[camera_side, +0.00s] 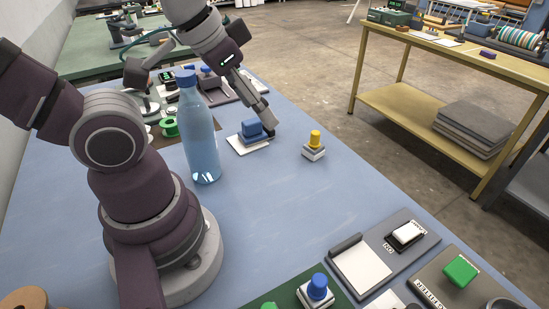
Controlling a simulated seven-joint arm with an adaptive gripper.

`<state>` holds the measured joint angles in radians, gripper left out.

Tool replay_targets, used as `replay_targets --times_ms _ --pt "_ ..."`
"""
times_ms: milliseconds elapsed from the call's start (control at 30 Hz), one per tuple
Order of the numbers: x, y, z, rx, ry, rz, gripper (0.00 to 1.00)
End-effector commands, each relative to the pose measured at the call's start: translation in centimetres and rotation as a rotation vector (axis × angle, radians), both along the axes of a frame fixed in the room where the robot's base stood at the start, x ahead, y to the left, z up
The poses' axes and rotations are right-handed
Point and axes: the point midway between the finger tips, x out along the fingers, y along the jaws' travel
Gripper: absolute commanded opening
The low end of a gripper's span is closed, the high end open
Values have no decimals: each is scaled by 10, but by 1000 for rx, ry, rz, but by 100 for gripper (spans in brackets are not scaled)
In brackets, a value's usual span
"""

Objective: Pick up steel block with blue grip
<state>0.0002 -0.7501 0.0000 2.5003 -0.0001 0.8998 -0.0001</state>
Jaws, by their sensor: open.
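A steel block with a blue grip (251,129) sits on a white sheet (239,146) towards the far right part of the blue table. My gripper (268,134) is low at the right side of this block, its fingers pointing down. The gripper is open, and the block still rests on the sheet. The fingers partly overlap the block's right side, so I cannot tell whether they touch it. Another steel block with a blue grip (316,288) stands on a green board at the front.
A clear blue bottle (201,135) stands upright left of the sheet. A block with a yellow knob (314,142) stands to the right. Panels with a white switch (407,234) and a green button (460,270) lie at the front right. The table's middle is clear.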

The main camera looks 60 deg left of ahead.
Motion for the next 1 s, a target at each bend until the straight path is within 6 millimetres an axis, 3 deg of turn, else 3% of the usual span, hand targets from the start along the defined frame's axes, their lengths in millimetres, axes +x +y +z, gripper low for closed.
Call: replay_targets --times_ms 533,633,767,900,1000 --pt "3 -6 -1 16 22 -62 53" --pt "13 -33 -7 86 109 -330 53" --pt "21 -91 -27 217 241 -840 53" --pt "11 -143 -55 327 338 -1286 53" --pt "2 -164 -69 370 373 -1471 53"
